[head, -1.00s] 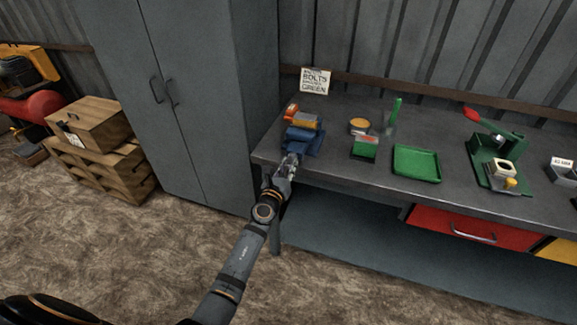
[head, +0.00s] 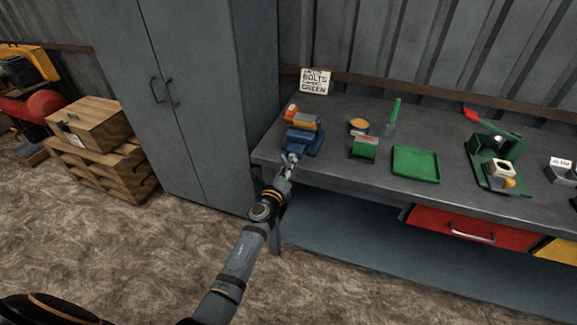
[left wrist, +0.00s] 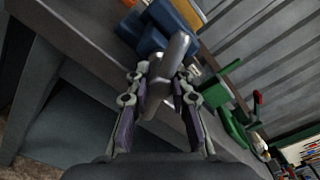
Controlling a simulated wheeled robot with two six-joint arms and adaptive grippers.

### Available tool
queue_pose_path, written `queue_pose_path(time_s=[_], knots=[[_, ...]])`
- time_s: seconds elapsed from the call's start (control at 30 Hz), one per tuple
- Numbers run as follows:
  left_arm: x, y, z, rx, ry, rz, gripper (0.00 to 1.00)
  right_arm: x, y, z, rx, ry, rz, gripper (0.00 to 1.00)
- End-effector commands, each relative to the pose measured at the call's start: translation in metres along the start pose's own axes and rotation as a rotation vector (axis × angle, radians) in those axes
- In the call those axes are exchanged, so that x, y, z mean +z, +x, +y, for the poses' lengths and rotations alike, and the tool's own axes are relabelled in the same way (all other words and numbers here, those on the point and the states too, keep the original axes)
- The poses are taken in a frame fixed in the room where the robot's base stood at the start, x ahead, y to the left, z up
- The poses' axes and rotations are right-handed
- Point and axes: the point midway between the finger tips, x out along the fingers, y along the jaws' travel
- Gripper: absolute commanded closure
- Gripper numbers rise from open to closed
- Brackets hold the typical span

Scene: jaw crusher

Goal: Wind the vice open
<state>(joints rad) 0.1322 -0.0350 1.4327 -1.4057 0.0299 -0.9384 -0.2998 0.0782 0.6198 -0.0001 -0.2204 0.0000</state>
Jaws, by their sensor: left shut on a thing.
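The blue vice (head: 302,140) stands at the left front of the workbench, with an orange-yellow piece at its top. It also shows in the left wrist view (left wrist: 150,32), at the top. My left gripper (head: 291,163) is at the vice's front, over the bench edge. In the left wrist view its two fingers (left wrist: 160,88) are closed about the grey metal handle (left wrist: 172,58) of the vice. Part of the handle is hidden between the fingers. My right gripper is not in view.
On the workbench (head: 340,175) are a small green box (head: 364,148), a green tray (head: 416,163) and a green press (head: 497,155). A sign (head: 315,81) stands at the back. A grey cabinet (head: 190,90) is close on the left. The floor in front is clear.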

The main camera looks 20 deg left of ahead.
Motion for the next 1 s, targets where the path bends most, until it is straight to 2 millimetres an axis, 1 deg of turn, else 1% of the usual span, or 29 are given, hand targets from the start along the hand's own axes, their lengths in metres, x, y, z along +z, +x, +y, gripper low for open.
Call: queue_pose_path(time_s=[0.7,1.0], knots=[[-0.0002,-0.0001,-0.0003,0.001,-0.673,0.000,1.00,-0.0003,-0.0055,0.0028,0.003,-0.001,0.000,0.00],[-0.0001,-0.0001,-0.0005,0.001,-0.888,0.000,1.00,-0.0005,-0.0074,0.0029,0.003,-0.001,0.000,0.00]])
